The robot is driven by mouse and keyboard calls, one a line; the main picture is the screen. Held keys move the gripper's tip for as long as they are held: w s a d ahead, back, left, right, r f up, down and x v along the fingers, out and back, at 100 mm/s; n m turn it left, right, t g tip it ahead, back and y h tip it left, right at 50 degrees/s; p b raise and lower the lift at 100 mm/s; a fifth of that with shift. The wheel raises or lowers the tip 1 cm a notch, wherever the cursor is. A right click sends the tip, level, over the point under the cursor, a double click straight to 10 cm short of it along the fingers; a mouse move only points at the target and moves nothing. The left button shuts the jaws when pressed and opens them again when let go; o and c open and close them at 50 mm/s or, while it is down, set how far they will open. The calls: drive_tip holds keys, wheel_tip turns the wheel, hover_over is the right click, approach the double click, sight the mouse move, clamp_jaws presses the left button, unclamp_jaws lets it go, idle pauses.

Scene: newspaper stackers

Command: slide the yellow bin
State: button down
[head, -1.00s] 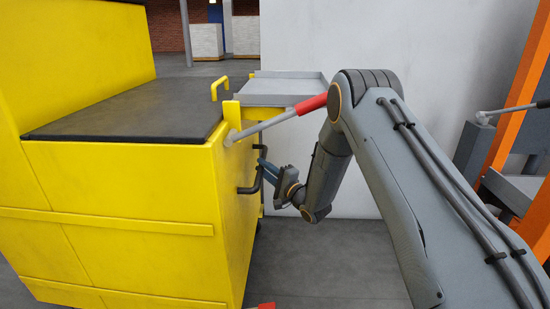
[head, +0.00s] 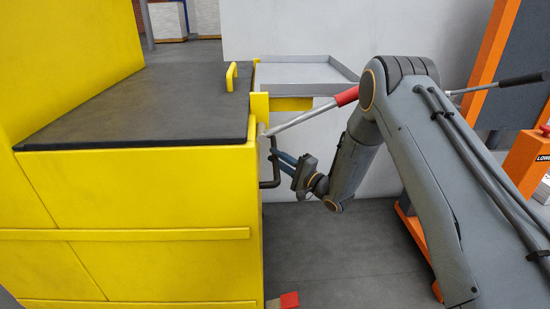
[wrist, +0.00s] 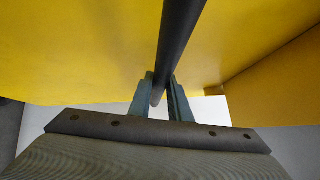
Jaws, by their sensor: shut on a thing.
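The yellow bin (head: 150,190) fills the left of the head view, with a dark flat top (head: 140,105). A black bar handle (head: 272,165) stands on its right side. My gripper (head: 278,154) reaches it from the right and is shut on this handle. In the wrist view the dark handle bar (wrist: 180,45) runs between the two fingers of my gripper (wrist: 161,95), with the yellow bin wall (wrist: 85,50) close behind. The far part of the handle is hidden by the fingers.
A grey tray (head: 300,72) and a lever with a red grip (head: 347,96) sit at the bin's right edge. A pale wall (head: 420,30) stands behind. An orange frame (head: 490,45) stands at right. Grey floor (head: 335,250) lies open beside the bin.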

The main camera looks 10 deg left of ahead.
drive_tip(key=c, duration=2)
unclamp_jaws()
drive_tip(key=shift+w+r, duration=0.2)
drive_tip(key=shift+r, duration=0.05)
drive_tip(key=o, duration=0.4)
drive_tip(key=shift+c, duration=0.2)
drive_tip(key=shift+s+a+f, duration=0.1)
drive_tip(key=shift+s, duration=0.05)
drive_tip(key=p+v, duration=0.1)
drive_tip(key=v, duration=0.6)
drive_tip(key=shift+s+d, duration=0.25)
drive_tip(key=shift+d, duration=0.05)
drive_tip(key=shift+f, duration=0.1)
